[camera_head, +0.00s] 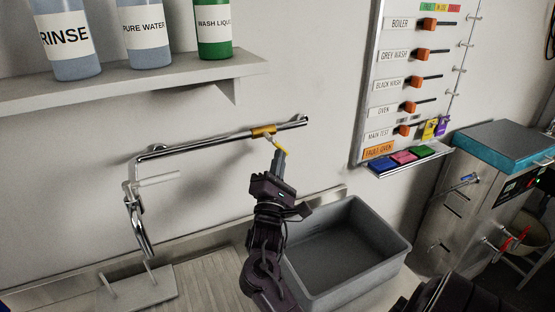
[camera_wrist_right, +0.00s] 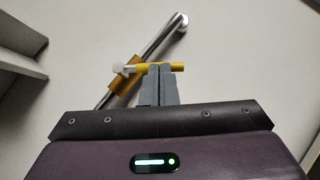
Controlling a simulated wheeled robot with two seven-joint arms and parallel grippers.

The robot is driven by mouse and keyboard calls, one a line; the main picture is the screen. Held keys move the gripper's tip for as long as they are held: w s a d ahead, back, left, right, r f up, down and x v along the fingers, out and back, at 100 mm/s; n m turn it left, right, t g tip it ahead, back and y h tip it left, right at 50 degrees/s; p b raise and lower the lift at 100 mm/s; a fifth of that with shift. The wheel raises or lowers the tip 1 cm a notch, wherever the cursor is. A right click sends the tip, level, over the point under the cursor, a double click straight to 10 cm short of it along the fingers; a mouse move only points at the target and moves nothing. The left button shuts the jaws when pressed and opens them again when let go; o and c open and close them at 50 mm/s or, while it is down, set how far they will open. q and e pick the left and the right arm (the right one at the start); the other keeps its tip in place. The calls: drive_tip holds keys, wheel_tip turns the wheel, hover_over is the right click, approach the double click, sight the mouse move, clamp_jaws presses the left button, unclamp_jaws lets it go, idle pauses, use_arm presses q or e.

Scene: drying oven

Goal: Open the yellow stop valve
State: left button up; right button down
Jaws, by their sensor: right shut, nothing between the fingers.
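The yellow stop valve (camera_head: 263,131) sits on the chrome wall pipe; its body also shows in the right wrist view (camera_wrist_right: 126,78). Its short yellow handle (camera_head: 281,146) points down and right, at an angle to the pipe. In the wrist view the handle (camera_wrist_right: 176,66) lies across the fingertips. My right gripper (camera_head: 280,153) is shut with nothing between its fingers. Its tips (camera_wrist_right: 161,68) are right at the handle; whether they touch it I cannot tell. My left gripper is not in view.
The chrome pipe (camera_head: 210,146) runs along the wall above a grey sink basin (camera_head: 385,225). A shelf (camera_head: 130,82) with labelled bottles hangs upper left. A labelled switch board (camera_head: 375,95) and a teal-topped machine (camera_head: 505,143) stand at right.

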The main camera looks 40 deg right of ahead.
drive_tip(key=d+r+n+t+y+p, duration=0.1)
drive_tip(key=n+t+y+p, duration=0.1)
drive_tip(key=n, duration=0.3)
drive_tip(key=d+r+n+t+y+p, duration=0.1)
drive_tip(key=n+t+y+p, duration=0.1)
drive_tip(key=n+t, duration=0.3)
drive_tip(key=s+d+n+t+y+p, duration=0.1)
drive_tip(key=n+t+y+p, duration=0.2)
drive_tip(key=n, duration=0.3)
drive_tip(key=shift+d+r+t+y, duration=0.15)
drive_tip(key=shift+r+t+y, duration=0.25)
drive_tip(key=shift+y, duration=0.4)
drive_tip(key=shift+s, duration=0.1)
